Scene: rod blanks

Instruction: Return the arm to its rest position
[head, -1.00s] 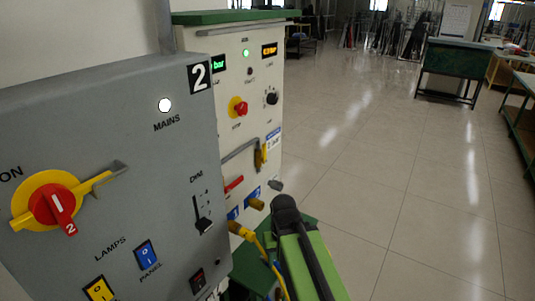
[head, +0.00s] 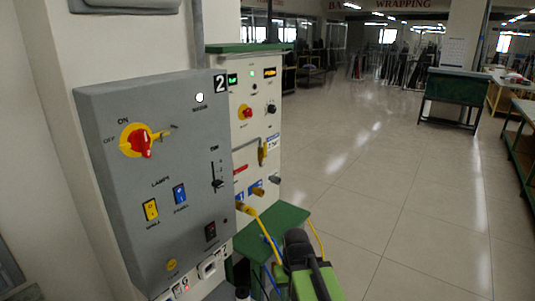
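My arm, green with a black rounded joint, rises from the bottom edge of the head view, right of the cabinets. No gripper fingers show, so I cannot tell whether the gripper is open or what it holds. The grey control panel (head: 115,115) stands at the left, with a red and yellow rotary switch (head: 142,141) and a lit white mains lamp (head: 199,98). My visible arm part appears apart from the panel's front.
A cream cabinet (head: 240,130) with a green top stands behind the panel. A green surface (head: 285,219) and yellow and blue cables lie close to my arm. Open tiled floor (head: 400,180) extends right. A dark green bench (head: 455,97) stands farther back.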

